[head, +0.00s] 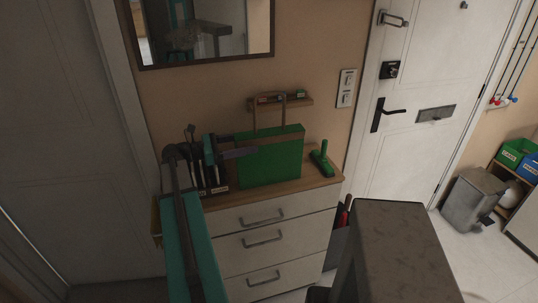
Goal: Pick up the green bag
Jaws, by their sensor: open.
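The green bag (275,164) stands upright on the wooden top of a white chest of drawers. It has a brown band along its top and a tall thin handle loop rising above it. My gripper (243,145) is open at the bag's upper left side, with its fingers pointing right toward the bag. The fingers overlap the bag's upper left edge in the picture. I cannot tell whether they touch it. Nothing shows between the fingers.
The chest (262,219) stands against the wall. A green brush-like object (322,159) lies right of the bag. A rack with dark upright items (195,172) stands left. A small shelf (280,102) is on the wall behind the handle. A grey bin (470,199) stands at right.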

